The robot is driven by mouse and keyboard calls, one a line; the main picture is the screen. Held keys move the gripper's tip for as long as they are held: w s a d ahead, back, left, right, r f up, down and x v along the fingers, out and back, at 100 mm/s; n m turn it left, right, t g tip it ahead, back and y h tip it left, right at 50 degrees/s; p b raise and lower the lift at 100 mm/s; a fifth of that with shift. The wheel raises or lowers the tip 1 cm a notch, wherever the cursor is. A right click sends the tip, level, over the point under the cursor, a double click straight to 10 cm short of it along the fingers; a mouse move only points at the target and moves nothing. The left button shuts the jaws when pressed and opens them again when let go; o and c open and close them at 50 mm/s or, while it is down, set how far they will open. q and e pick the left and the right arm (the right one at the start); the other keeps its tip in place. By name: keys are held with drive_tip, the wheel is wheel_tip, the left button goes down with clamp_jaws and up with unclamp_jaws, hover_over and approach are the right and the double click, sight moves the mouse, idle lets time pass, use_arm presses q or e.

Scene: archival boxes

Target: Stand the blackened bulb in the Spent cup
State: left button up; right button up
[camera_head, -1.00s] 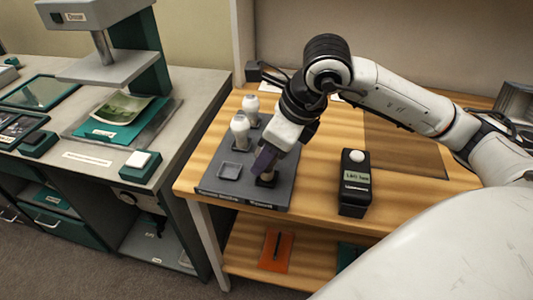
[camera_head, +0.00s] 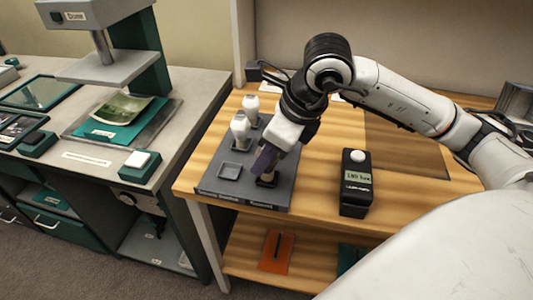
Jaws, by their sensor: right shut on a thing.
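My right gripper (camera_head: 265,165) points down over the front right part of a dark grey tray (camera_head: 245,193) on the wooden bench. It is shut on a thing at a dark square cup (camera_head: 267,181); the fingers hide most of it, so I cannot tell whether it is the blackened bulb. Two white bulbs stand upright in the tray, one at the back (camera_head: 252,105) and one at the middle left (camera_head: 240,129). A square cup (camera_head: 230,171) at the front left looks empty. The labels on the tray's front edge are too small to read. My left gripper is out of view.
A black meter (camera_head: 356,185) with a white dome and a small display stands right of the tray. A grey counter (camera_head: 190,95) with a press-like stand is at the left. The wooden bench (camera_head: 320,190) is clear between tray and meter.

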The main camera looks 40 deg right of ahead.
drive_tip(key=shift+f+b, duration=0.45)
drive_tip(key=shift+f, duration=0.05)
drive_tip(key=o, duration=0.7)
drive_tip(key=shift+o, duration=0.2)
drive_tip(key=p+v, duration=0.5)
drive_tip(key=v, duration=0.6)
drive_tip(key=shift+s, duration=0.15)
